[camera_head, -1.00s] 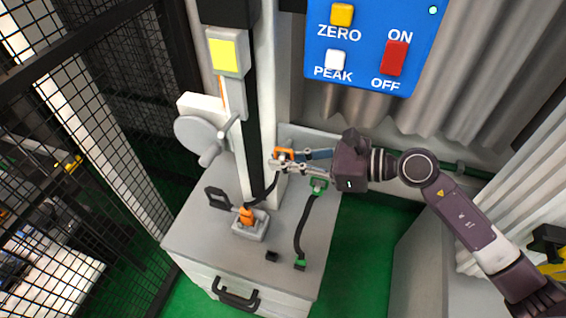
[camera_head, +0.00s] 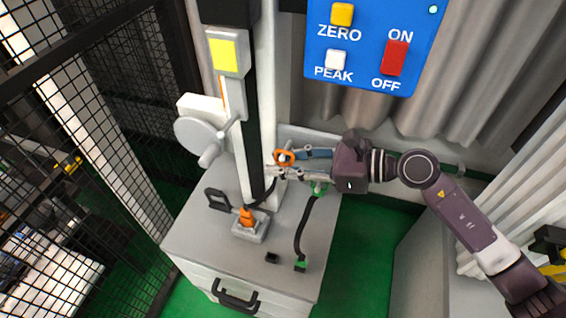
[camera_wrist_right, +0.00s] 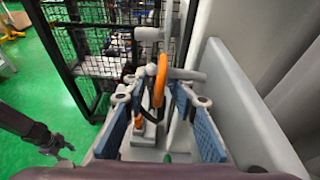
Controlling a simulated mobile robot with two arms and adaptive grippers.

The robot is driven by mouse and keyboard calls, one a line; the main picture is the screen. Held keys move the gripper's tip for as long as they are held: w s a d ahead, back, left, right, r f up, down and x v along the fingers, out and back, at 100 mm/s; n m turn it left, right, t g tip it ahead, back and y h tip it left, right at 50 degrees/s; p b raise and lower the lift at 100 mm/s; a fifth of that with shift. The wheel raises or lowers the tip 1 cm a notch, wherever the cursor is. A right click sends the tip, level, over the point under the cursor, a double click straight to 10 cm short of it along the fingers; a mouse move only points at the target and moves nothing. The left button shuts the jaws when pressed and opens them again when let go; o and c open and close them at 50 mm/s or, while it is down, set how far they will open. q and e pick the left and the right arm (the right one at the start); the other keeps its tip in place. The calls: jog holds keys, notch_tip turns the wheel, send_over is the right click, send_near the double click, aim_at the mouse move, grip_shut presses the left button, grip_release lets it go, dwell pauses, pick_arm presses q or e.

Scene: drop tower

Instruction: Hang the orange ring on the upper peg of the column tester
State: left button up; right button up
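The orange ring (camera_head: 284,158) is beside the column (camera_head: 262,100) of the tester. In the right wrist view the ring (camera_wrist_right: 161,80) is seen nearly edge-on, upright, at a grey horizontal peg (camera_wrist_right: 187,74). It seems to hang around this peg. My right gripper (camera_head: 278,165) is open around the ring. In the right wrist view its blue-padded fingers (camera_wrist_right: 157,97) stand apart on both sides, with a gap to the ring on each side. A dark arm at the left of that view seems to be my left one, its gripper (camera_wrist_right: 58,149) small and unclear.
A grey handwheel (camera_head: 190,133) sticks out left of the column. The grey cabinet top (camera_head: 205,235) carries an orange-topped fixture (camera_head: 247,221) and a black strap (camera_head: 304,225). A mesh fence (camera_head: 110,110) stands at left, a blue control panel (camera_head: 365,72) at upper right.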

jog(key=shift+w+d+f, duration=0.1)
jog(key=shift+w+d, duration=0.45)
jog(key=v, duration=0.7)
jog(key=shift+s, duration=0.2)
jog(key=shift+s+d, duration=0.1)
jog(key=shift+s, duration=0.1)
jog(key=shift+s+r, duration=0.15)
jog(key=shift+r, duration=0.1)
